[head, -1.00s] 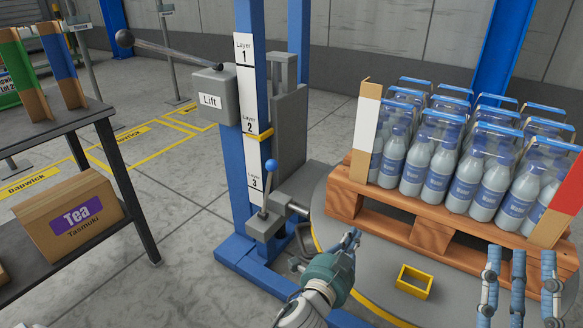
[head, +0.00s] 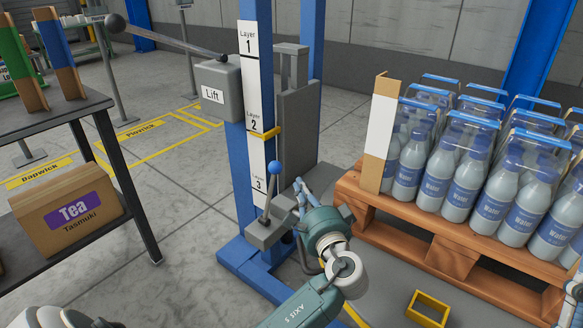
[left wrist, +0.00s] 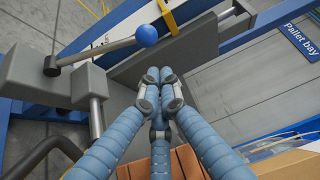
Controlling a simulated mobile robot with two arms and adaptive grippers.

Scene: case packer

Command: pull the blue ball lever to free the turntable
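The lever has a blue ball (head: 275,168) on a thin rod that rises from a grey block (head: 264,234) at the foot of the blue lift column. The rod looks nearly upright in the head view. My left gripper (head: 301,188) is just right of the ball, apart from it. In the left wrist view, the blue ball (left wrist: 146,35) is beyond the fingertips. The fingers (left wrist: 158,88) are drawn together with nothing visible between them. Part of the turntable (head: 390,290) shows under the pallet. Only a sliver, perhaps of my right gripper, shows at the right edge.
A wooden pallet (head: 425,252) with several water bottle packs (head: 475,190) stands at right. A grey Lift box (head: 219,92) with a long lever is on the blue column (head: 240,178). A yellow bracket (head: 428,309) lies in front.

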